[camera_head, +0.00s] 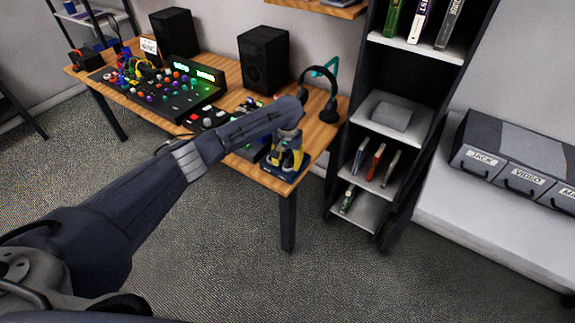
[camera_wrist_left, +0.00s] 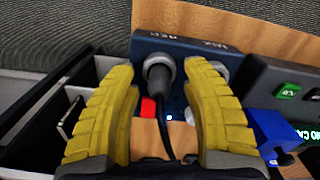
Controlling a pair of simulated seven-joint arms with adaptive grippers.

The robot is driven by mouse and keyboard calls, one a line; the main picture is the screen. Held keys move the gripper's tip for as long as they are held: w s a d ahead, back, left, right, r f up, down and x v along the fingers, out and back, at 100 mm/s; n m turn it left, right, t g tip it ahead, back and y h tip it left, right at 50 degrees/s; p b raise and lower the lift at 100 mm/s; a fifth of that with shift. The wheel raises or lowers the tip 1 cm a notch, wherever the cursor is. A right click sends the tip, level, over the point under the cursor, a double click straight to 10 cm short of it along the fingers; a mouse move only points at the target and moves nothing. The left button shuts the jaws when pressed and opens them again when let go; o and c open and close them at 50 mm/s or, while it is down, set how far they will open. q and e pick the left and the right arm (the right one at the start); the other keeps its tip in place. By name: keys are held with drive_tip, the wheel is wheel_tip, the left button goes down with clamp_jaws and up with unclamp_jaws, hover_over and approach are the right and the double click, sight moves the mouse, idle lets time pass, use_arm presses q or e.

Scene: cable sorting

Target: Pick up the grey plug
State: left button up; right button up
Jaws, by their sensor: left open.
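The grey plug (camera_wrist_left: 158,72) stands in a dark blue box (camera_wrist_left: 185,45) in the left wrist view, with a dark cable running from it toward the bottom of the picture. My left gripper (camera_wrist_left: 158,66) is open, with its yellow fingers on either side of the plug and gaps visible on both sides. In the head view my left gripper (camera_head: 289,160) is over the box (camera_head: 282,175) at the desk's near right corner. The plug is hidden there by the gripper. My right gripper is in neither view.
A second round grey part (camera_wrist_left: 218,68) shows beside the right finger. A divided tray (camera_wrist_left: 35,110) lies to the left in the wrist view. On the wooden desk (camera_head: 323,133) are headphones on a stand (camera_head: 330,105), speakers (camera_head: 264,58) and a mixer (camera_head: 165,92). A shelf unit (camera_head: 385,120) stands right.

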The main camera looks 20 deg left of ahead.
use_arm(q)
drive_tip(key=shift+f, duration=0.15)
clamp_jaws()
idle(0.4)
